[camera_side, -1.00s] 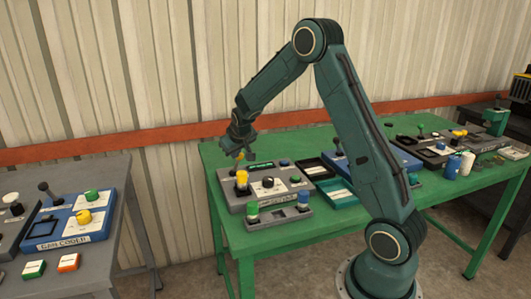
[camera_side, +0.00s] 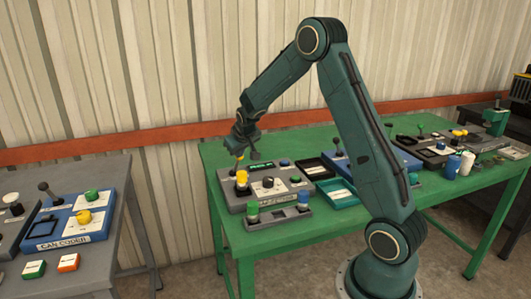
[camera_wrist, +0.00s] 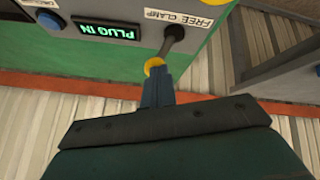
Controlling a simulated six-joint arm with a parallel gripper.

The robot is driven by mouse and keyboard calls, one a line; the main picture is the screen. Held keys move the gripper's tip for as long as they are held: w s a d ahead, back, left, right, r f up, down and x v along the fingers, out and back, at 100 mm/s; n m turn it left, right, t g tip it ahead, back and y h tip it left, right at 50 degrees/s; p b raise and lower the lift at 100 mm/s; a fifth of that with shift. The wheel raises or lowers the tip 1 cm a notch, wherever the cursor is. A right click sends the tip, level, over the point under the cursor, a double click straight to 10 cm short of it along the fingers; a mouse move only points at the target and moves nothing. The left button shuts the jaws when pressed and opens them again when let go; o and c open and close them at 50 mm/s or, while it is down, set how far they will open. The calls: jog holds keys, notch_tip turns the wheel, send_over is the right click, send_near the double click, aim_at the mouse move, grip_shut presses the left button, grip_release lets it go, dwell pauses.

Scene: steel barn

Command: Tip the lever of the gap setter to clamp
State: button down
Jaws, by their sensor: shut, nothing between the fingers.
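The gap setter appears to be the grey control box (camera_side: 228,197) at the left end of the green table. In the wrist view its lever (camera_wrist: 174,38) is a dark stalk with a yellow knob (camera_wrist: 154,63), beside a white label reading FREE CLAMP (camera_wrist: 178,20), upside down here. The stalk slants toward the lower left of that picture; its set position is hard to tell. My gripper (camera_wrist: 156,80) is shut and empty, its fingertips right at the knob and partly covering it. Contact is not certain. In the side view my gripper (camera_side: 240,156) is above the box's back left.
A lit display (camera_wrist: 107,31) on the box reads PLUG IN. A yellow button (camera_side: 242,177), a dial (camera_side: 268,182) and green and blue knobs stand close by. Dark trays (camera_side: 314,167) lie to the right. A separate grey table (camera_side: 120,220) stands left, across a gap.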

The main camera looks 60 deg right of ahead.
jog(key=shift+r, duration=0.75)
jog(key=shift+w+a, duration=0.1)
jog(key=shift+a, duration=0.1)
jog(key=s+v, duration=0.1)
jog(key=v, duration=1.1)
jog(key=shift+s+f, duration=0.25)
jog(key=shift+f, duration=0.1)
